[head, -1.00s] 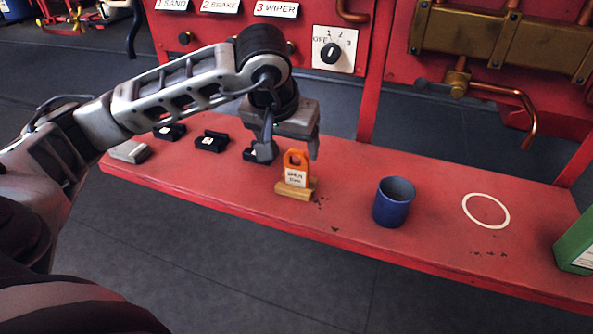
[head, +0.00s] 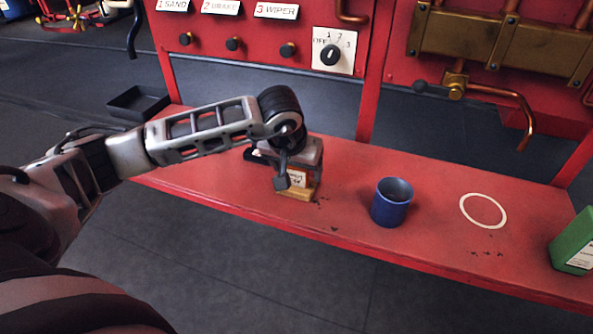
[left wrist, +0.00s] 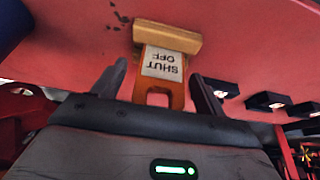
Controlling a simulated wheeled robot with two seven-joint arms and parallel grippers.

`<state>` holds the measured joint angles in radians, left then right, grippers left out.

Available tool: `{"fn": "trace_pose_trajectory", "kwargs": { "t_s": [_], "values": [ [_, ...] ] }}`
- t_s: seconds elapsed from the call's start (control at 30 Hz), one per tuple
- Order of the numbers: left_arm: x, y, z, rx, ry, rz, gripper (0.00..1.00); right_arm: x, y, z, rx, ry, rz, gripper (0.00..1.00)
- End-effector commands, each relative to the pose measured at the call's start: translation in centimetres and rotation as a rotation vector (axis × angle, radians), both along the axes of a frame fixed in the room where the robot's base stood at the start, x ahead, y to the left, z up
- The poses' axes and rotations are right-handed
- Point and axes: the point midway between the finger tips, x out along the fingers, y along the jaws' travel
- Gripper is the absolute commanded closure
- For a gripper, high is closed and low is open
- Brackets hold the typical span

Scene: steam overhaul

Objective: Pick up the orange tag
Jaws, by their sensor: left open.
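The orange tag (left wrist: 171,92) stands upright in a small wooden block (left wrist: 167,37) on the red bench; its white label reads "SHUT OFF". In the head view the block (head: 297,194) and part of the label (head: 297,178) show, and the tag's top is hidden behind my left gripper (head: 296,184). My left gripper is open and down around the tag. In the left wrist view its fingers (left wrist: 160,82) stand on either side of the tag with a gap on each side. My right gripper is not in view.
A blue cup (head: 392,203) stands right of the block on the bench (head: 345,180). A white ring (head: 483,211) and a green box (head: 574,243) are further right. Several dark holders (left wrist: 228,88) lie near the gripper. A switch panel (head: 333,50) rises behind.

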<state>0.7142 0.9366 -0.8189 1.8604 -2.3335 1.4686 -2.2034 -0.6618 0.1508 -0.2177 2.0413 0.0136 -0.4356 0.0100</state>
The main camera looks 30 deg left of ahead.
Motion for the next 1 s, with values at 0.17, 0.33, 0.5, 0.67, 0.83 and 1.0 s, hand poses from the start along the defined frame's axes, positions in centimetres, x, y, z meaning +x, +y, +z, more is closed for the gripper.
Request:
{"fn": "trace_pose_trajectory", "kwargs": {
  "t_s": [0.17,0.33,0.5,0.67,0.83,1.0],
  "values": [
    [0.0,0.0,0.1,0.000,0.000,0.000,0.61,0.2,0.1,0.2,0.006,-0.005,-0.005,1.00],
    [0.0,0.0,0.1,0.000,-0.001,0.001,0.76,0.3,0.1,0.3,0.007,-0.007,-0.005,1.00],
    [0.0,0.0,0.1,0.000,-0.001,0.001,0.76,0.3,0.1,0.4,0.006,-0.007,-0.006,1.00],
    [0.1,0.0,0.9,0.001,-0.004,0.001,0.76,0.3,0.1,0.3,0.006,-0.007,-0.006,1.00],
    [0.1,0.0,3.1,0.001,-0.007,0.001,0.76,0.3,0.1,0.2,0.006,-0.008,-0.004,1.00],
    [-2.7,0.2,6.5,0.004,-0.009,-0.001,0.76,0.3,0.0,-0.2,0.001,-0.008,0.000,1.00]
  ]
}}
